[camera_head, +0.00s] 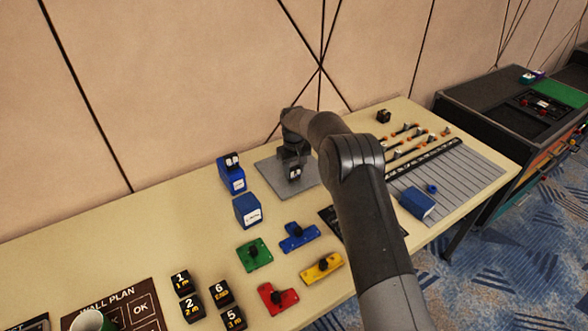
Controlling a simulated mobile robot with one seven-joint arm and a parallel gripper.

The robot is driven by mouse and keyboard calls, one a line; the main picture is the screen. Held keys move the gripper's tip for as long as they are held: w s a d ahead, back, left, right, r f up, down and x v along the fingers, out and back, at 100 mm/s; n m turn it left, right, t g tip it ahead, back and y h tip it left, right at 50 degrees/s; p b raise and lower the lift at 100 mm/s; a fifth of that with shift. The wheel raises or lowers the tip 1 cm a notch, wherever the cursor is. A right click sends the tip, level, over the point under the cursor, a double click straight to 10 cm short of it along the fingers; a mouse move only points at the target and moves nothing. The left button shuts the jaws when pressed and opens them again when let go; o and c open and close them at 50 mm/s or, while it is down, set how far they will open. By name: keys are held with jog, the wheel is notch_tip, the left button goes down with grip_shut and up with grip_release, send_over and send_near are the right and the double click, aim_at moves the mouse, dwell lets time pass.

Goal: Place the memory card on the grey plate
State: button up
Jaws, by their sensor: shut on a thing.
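The grey plate (267,174) lies flat on the table near the wall. My gripper (294,166) points down over the plate's middle, partly hidden by my arm. It is shut on a small dark block with white marks, which I take to be the memory card (295,174). The card is low over the plate; I cannot tell whether it touches it.
A blue block (231,179) with a dark, white-marked piece (232,159) on top stands left of the plate. Another blue block (247,212) stands in front. Coloured pieces, including a green one (254,254), lie nearer. A grey ribbed board (455,180) is at right.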

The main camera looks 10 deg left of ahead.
aim_at(294, 168)
jog(key=shift+f, duration=0.15)
jog(key=o, duration=1)
notch_tip(294, 168, up, 12)
jog(key=s+d+r+m+t, duration=0.1)
jog(key=s+d+r+m, duration=0.1)
jog(key=s+d+r, duration=0.75)
jog(key=s+d+r+m+t, duration=0.2)
jog(key=s+d+r, duration=0.5)
jog(key=d+r, duration=0.5)
jog(key=s+d+r+m+t, duration=0.1)
jog(key=s+d+r, duration=0.1)
jog(key=s+d, duration=0.35)
jog(key=s+d+r+m, duration=0.1)
jog(key=s+d, duration=0.1)
jog(key=s, duration=0.6)
jog(key=s+d+f+m, duration=0.1)
jog(key=s+f, duration=0.1)
jog(key=s, duration=0.2)
jog(key=s+d+f+m+t, duration=0.1)
jog(key=s+d+f, duration=0.1)
jog(key=s, duration=0.3)
jog(key=s+d+f+m, duration=0.1)
jog(key=s+d+f, duration=0.1)
jog(key=s, duration=0.3)
jog(key=shift+s+d+t, duration=0.1)
jog(key=shift+d+t, duration=0.05)
jog(key=shift+t, duration=0.15)
